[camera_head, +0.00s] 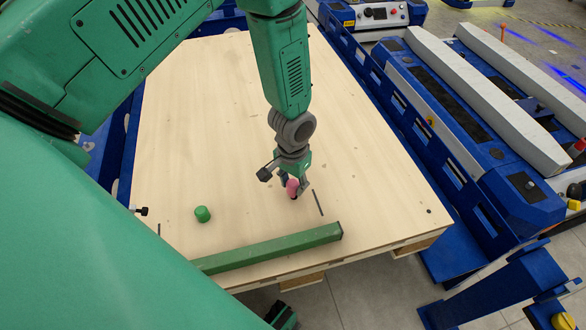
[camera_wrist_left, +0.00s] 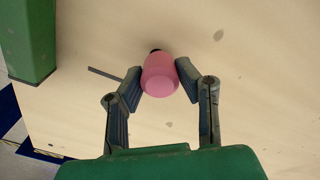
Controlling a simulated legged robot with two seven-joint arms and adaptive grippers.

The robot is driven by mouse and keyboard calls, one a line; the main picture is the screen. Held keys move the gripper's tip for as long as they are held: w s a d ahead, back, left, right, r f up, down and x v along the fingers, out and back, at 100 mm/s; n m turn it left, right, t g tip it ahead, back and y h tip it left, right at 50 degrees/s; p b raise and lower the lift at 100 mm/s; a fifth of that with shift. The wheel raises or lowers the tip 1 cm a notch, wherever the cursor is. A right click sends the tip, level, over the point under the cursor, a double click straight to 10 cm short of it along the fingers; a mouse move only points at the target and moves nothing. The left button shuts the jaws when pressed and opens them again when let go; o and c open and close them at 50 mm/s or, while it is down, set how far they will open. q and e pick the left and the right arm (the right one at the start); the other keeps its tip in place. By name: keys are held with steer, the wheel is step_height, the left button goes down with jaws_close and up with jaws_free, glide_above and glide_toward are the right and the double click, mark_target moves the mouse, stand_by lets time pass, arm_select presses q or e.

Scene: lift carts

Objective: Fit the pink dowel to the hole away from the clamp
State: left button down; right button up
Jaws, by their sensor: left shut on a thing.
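The pink dowel (camera_head: 292,187) is held between the fingers of my left gripper (camera_head: 296,190), near the right front part of the wooden board. In the left wrist view the two fingertips (camera_wrist_left: 158,84) press on both sides of the pink dowel (camera_wrist_left: 160,75). A small dark spot (camera_wrist_left: 156,50) shows just past its far end; I cannot tell if it is the hole or if the dowel is in it. A small black clamp-like piece (camera_head: 141,211) sits at the board's left edge. My right gripper is not clearly seen.
The wooden board (camera_head: 205,100) is mostly bare. A green cylinder (camera_head: 202,214) stands on its left part. A green beam (camera_head: 275,247) lies along the front, and its end (camera_wrist_left: 28,40) shows in the wrist view. Blue lift carts (camera_head: 480,170) stand to the right.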

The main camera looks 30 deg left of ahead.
arm_select(q)
steer(key=shift+f, duration=0.3)
steer(key=shift+f+b, duration=0.65)
steer(key=shift+f, duration=0.4)
steer(key=c, duration=1.1)
jaws_free()
steer(key=shift+r, duration=0.1)
step_height(320, 180, up, 12)
steer(key=shift+f, duration=0.15)
